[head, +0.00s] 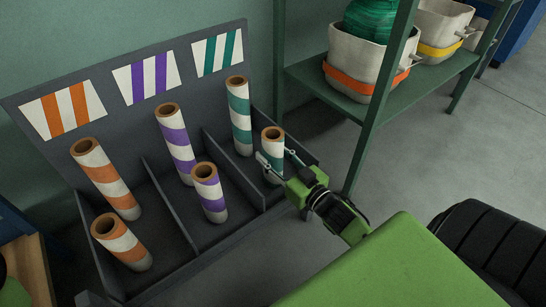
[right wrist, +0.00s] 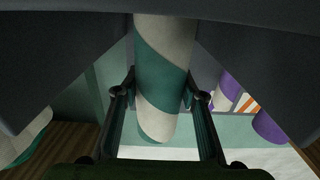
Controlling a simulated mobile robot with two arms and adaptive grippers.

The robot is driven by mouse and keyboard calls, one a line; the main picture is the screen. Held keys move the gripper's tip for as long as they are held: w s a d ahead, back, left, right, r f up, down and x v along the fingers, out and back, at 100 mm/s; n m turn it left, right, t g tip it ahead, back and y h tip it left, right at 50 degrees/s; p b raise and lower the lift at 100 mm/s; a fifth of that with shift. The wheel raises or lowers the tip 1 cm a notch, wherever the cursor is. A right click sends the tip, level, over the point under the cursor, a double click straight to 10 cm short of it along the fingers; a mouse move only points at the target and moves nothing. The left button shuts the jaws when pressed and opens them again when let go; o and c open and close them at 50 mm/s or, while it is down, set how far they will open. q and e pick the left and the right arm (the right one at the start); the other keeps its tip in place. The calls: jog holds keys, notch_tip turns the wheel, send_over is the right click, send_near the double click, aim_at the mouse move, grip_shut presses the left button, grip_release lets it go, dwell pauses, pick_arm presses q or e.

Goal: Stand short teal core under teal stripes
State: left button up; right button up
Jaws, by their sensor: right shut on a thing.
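The short teal core (head: 273,142), a teal and white striped tube with a brown rim, stands upright at the front of the right compartment, below the teal-striped sign (head: 217,52). My right gripper (head: 271,164) is shut on it, one finger on each side. In the right wrist view the short teal core (right wrist: 163,75) shows between the two fingers (right wrist: 160,95). A taller teal core (head: 239,117) stands behind it in the same compartment. Whether the short core's base touches the floor is hidden. My left gripper is not in view.
The middle compartment holds a tall purple core (head: 176,145) and a short one (head: 209,193). The left holds a tall orange core (head: 105,178) and a short one (head: 121,242). Low dividers (head: 171,205) separate them. A green shelf (head: 349,101) with white bins (head: 356,60) stands close on the right.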

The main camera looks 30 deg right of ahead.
jog(key=o, duration=1.3)
jog(key=shift+f, duration=0.1)
jog(key=shift+c, duration=0.2)
